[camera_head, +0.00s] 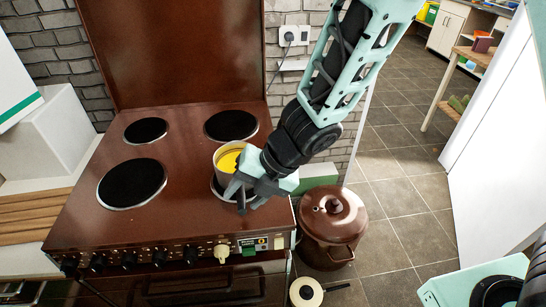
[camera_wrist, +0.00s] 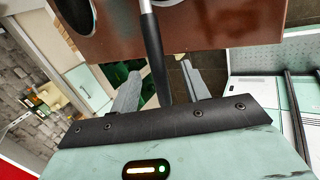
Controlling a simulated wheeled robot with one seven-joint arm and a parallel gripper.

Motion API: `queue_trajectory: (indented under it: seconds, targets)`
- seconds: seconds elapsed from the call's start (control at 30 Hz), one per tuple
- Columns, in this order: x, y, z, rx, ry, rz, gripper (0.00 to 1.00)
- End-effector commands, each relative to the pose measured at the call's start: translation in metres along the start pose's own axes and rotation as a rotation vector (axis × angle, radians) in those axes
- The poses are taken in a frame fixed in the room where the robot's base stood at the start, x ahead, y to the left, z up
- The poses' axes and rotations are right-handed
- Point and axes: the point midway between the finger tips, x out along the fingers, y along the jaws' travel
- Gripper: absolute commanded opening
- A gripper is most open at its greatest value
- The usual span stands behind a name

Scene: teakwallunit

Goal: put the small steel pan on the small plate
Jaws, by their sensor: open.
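A small steel pan (camera_head: 228,158) with a yellow inside stands on the brown stove, over the front right burner. My gripper (camera_head: 243,196) is at the pan's front side, close to the stove's front right corner. In the wrist view my gripper (camera_wrist: 161,80) is open, and a dark handle (camera_wrist: 154,65) with a steel neck runs between its two grey fingers. The fingers appear apart from the handle. The pan's body is out of the wrist view. I cannot make out a small plate for certain in either view.
The brown stove (camera_head: 178,220) has several black burners and front knobs. A brown lidded pot (camera_head: 332,222) stands to its right, with a cream round object (camera_head: 300,301) with a dark handle below. A green block (camera_head: 318,174) lies behind my gripper.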

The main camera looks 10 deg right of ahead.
Motion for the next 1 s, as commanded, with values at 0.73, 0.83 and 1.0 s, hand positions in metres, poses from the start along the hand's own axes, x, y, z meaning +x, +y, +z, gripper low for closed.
queue_trajectory:
  seconds: [0.73,0.83,1.0]
  targets:
    - [-0.136,0.002,0.0,-0.001,-0.001,0.003,0.46]
    - [-0.137,0.001,0.0,-0.002,-0.001,0.002,0.46]
    - [-0.14,0.006,0.006,0.071,-0.049,0.008,0.46]
